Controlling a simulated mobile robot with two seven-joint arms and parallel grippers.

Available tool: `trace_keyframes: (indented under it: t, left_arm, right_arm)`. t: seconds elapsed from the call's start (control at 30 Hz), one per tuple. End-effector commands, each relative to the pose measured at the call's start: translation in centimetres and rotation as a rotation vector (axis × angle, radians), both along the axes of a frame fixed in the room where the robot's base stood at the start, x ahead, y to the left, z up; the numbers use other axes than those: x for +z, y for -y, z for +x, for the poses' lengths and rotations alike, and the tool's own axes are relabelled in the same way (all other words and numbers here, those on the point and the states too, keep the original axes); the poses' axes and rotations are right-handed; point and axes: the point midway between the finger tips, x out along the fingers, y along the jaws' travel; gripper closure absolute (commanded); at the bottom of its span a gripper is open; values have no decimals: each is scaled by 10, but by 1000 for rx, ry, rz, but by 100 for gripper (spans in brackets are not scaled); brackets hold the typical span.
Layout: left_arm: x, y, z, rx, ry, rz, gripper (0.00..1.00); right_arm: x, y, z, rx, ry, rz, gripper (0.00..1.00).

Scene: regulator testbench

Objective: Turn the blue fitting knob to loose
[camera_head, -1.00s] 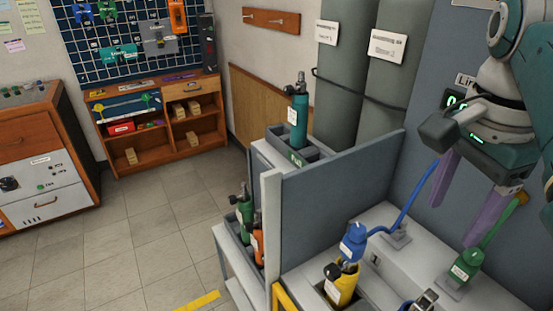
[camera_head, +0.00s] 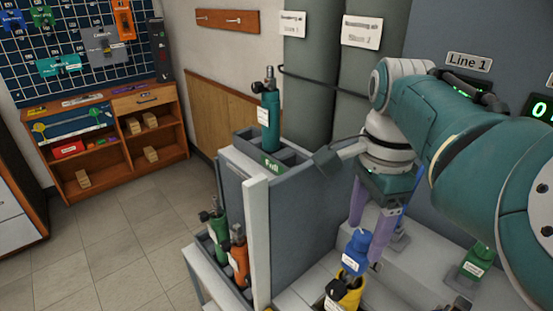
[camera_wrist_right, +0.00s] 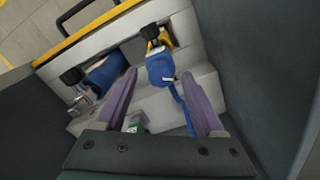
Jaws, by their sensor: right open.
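The blue fitting (camera_head: 356,252) has a white label and sits upright on top of the yellow cylinder (camera_head: 350,294) in the head view. In the right wrist view the blue fitting (camera_wrist_right: 160,68) shows between the fingertips, with a blue hose running down from it. My right gripper (camera_head: 367,240) is open, its purple fingers pointing down right at the fitting. In the wrist view its fingers (camera_wrist_right: 159,75) stand on both sides of the fitting with gaps; I cannot tell whether they are at its height. My left gripper is not in view.
A grey partition (camera_head: 310,215) stands close left of the gripper. A green fitting (camera_head: 476,262) stands on the bench at right, under my arm. A blue cylinder (camera_wrist_right: 108,72) lies near the left finger in the wrist view. Green and orange cylinders (camera_head: 238,262) stand left of the partition.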

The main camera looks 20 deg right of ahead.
Motion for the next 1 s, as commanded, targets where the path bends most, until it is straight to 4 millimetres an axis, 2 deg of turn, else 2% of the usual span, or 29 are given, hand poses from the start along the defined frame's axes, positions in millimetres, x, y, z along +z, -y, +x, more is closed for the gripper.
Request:
trace_keyframes:
  t: [0.3, 0.9, 1.0]
  left_arm:
    - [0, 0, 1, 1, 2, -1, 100]
    - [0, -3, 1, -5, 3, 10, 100]
    - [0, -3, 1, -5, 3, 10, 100]
  right_arm:
    - [-3, 0, 0, 0, 0, 0, 31]
    - [-3, 0, 0, 0, 0, 0, 98]
    - [-3, 0, 0, 0, 0, 0, 100]
